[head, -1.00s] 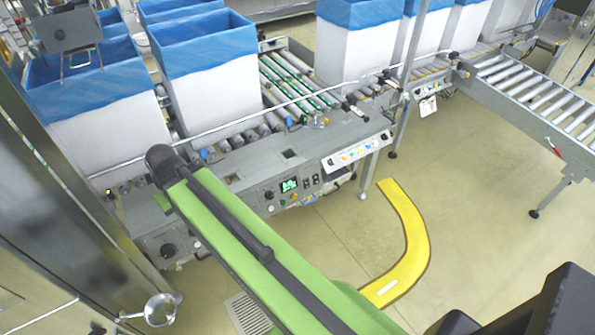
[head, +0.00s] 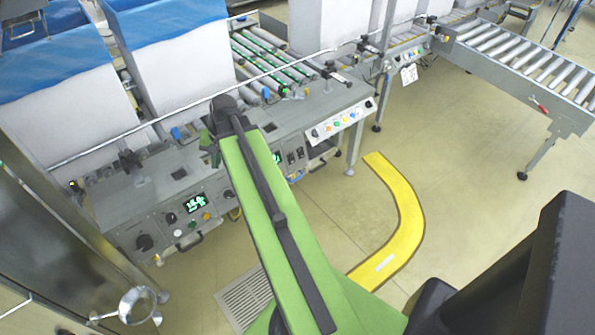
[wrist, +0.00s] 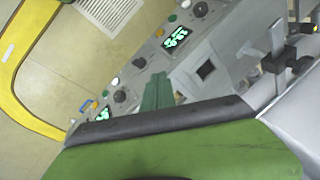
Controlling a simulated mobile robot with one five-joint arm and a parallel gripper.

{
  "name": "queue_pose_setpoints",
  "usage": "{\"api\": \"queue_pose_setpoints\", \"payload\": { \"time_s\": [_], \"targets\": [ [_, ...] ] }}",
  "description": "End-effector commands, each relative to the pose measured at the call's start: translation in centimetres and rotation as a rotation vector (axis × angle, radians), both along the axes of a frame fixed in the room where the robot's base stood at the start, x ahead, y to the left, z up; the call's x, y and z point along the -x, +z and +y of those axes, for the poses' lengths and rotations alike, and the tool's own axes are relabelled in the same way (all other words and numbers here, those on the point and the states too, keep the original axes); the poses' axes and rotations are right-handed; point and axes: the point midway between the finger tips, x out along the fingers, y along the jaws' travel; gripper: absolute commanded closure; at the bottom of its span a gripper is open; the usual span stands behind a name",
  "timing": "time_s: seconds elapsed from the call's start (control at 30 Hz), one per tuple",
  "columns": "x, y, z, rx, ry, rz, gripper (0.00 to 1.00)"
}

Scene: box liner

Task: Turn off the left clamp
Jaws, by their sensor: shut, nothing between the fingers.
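The left control panel (head: 172,232) on the machine's grey front has a lit green display (head: 194,203), a large black knob (head: 144,242), a smaller black knob (head: 170,218) and small coloured buttons. No label naming the left clamp is readable. My gripper (head: 208,142) is over the machine's top, right of that panel in the head view. Its green fingers (wrist: 157,90) are shut and empty in the wrist view, apart from the panels. Two lit displays show there, one upper (wrist: 175,38) and one lower (wrist: 103,115). My green arm hides part of the right panel.
Tall white boxes with blue liners (head: 185,60) stand behind a rail. A button strip (head: 340,122) is on the machine's right end. A roller conveyor (head: 520,65) lies at right. A steel frame stands at left. Open floor with a yellow curved strip (head: 405,215) lies in front.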

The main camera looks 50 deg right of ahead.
Motion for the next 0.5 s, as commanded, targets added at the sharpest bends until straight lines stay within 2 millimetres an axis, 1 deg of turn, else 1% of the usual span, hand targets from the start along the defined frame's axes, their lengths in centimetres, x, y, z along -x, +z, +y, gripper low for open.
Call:
{"api": "queue_pose_setpoints", "payload": {
  "time_s": [0.03, 0.07, 0.1, 0.17, 0.2, 0.23, 0.3, 0.4, 0.5],
  "targets": [
    [1.5, -4.4, -5.0, -0.033, -0.147, -0.043, 1.0],
    [2.4, -5.3, -7.6, -0.053, -0.23, -0.072, 1.0],
    [3.8, -6.6, -11.0, -0.08, -0.34, -0.111, 1.0],
    [6.0, -8.2, -15.7, -0.115, -0.496, -0.168, 1.0],
    [7.6, -9.1, -18.6, -0.134, -0.592, -0.203, 1.0],
    [8.8, -9.7, -20.5, -0.146, -0.658, -0.229, 1.0],
    [11.5, -10.7, -24.3, -0.171, -0.79, -0.283, 1.0],
    [14.6, -11.3, -27.9, -0.194, -0.918, -0.34, 1.0],
    [16.2, -11.4, -29.6, -0.206, -0.982, -0.37, 1.0]
  ]
}}
